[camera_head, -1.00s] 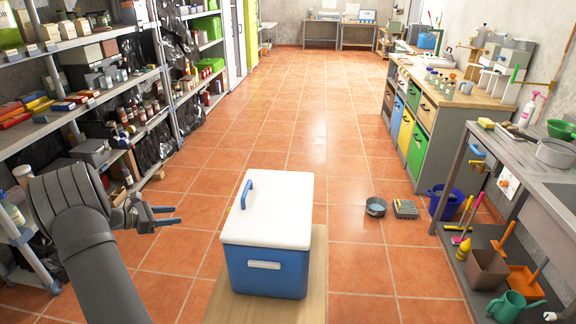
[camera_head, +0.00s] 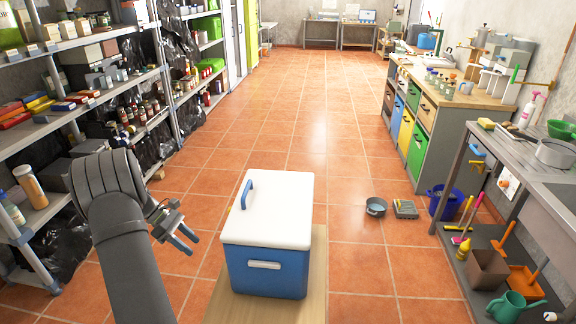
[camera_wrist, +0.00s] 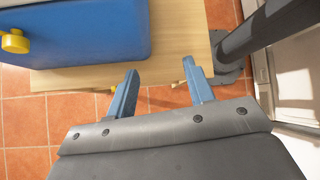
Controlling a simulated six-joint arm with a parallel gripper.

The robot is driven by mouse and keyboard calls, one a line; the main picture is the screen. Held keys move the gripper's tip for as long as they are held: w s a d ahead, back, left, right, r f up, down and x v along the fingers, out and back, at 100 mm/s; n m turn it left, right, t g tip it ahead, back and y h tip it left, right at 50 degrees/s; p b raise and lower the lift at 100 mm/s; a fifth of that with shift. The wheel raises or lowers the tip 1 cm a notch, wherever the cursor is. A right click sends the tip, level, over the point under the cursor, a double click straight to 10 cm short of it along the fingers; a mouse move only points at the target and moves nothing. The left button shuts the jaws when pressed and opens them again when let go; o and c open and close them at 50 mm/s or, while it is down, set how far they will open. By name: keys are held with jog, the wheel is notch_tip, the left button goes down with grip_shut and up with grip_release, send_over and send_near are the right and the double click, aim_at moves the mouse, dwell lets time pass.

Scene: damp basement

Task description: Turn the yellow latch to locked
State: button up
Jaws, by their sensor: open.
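The yellow latch (camera_wrist: 15,42) shows in the wrist view at the upper left, on the side of the blue cooler box (camera_wrist: 90,35). In the head view the blue box (camera_head: 240,272) has a white lid (camera_head: 268,210) with a blue handle, and only a sliver of yellow shows at its left edge. My gripper (camera_head: 184,240) is left of the box, apart from it, with its fingers pointing down and right. In the wrist view my gripper (camera_wrist: 160,88) is open and empty, with its two blue fingers apart below the box. The latch lies left of the fingers.
The box stands on a light wooden surface (camera_head: 317,285). Shelves (camera_head: 150,80) full of goods stand on the left. A grey table (camera_head: 535,160) is on the right. A pan (camera_head: 375,207) lies on the tiled floor, which is mostly clear.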

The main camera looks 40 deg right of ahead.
jog(key=d+r+m+t+y, duration=0.9)
jog(key=r+m+t+y, duration=0.2)
jog(key=y, duration=0.8)
jog(key=s+d+r+m+t+h, duration=0.3)
jog(key=s+d+r+m+t, duration=0.1)
jog(key=d, duration=0.7)
jog(key=s+d+r+m+t+h, duration=0.3)
jog(key=d+m+t, duration=0.4)
jog(key=d, duration=0.5)
jog(key=shift+s+r+m+t, duration=0.3)
jog(key=shift+s+r+t, duration=0.25)
jog(key=shift+s, duration=0.15)
